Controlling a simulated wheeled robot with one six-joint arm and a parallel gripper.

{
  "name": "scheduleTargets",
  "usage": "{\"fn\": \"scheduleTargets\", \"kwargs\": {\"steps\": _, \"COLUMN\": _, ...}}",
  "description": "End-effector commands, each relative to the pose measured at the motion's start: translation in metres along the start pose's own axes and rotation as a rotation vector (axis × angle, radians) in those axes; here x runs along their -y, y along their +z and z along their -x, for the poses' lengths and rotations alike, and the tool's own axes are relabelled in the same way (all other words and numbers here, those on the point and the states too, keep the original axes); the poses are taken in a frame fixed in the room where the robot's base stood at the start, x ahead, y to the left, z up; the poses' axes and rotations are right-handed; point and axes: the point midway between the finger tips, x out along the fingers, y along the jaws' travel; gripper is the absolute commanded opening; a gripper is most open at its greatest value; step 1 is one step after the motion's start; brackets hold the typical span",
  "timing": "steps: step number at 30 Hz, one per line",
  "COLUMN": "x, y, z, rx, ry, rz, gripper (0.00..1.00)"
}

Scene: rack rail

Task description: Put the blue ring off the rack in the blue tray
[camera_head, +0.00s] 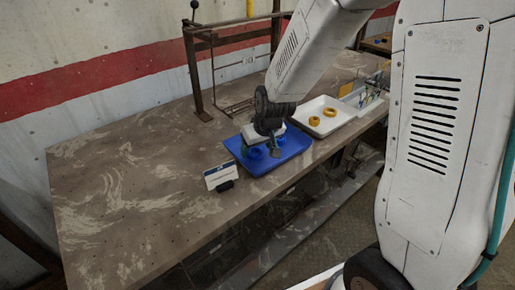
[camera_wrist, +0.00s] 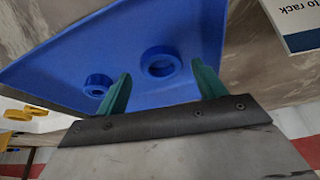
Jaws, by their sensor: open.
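The blue tray (camera_head: 293,150) lies on the table and fills much of the wrist view (camera_wrist: 60,50). Two blue rings lie in it: a larger one (camera_wrist: 160,63) and another (camera_wrist: 97,85) nearer the tray's edge. In the head view the rings (camera_head: 256,153) are partly hidden by my gripper. My gripper (camera_wrist: 161,70) is open just over the tray, its green fingers either side of the larger ring in the wrist view. Nothing is held between the fingers. The brown metal rack (camera_head: 196,75) stands behind the tray; I see no blue ring on it.
A white tray (camera_head: 334,125) with two yellow rings (camera_head: 315,120) stands to the right of the blue tray. A small white card in a dark holder (camera_head: 221,176) stands at the blue tray's left. The table's left part (camera_head: 120,190) is clear.

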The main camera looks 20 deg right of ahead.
Motion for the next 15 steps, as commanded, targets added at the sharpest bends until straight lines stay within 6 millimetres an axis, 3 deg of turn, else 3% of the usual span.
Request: {"fn": "scheduleTargets", "kwargs": {"steps": 15, "x": 0.000, "y": -0.001, "z": 0.095, "rx": -0.004, "ry": 0.001, "rz": 0.002, "gripper": 0.70}}
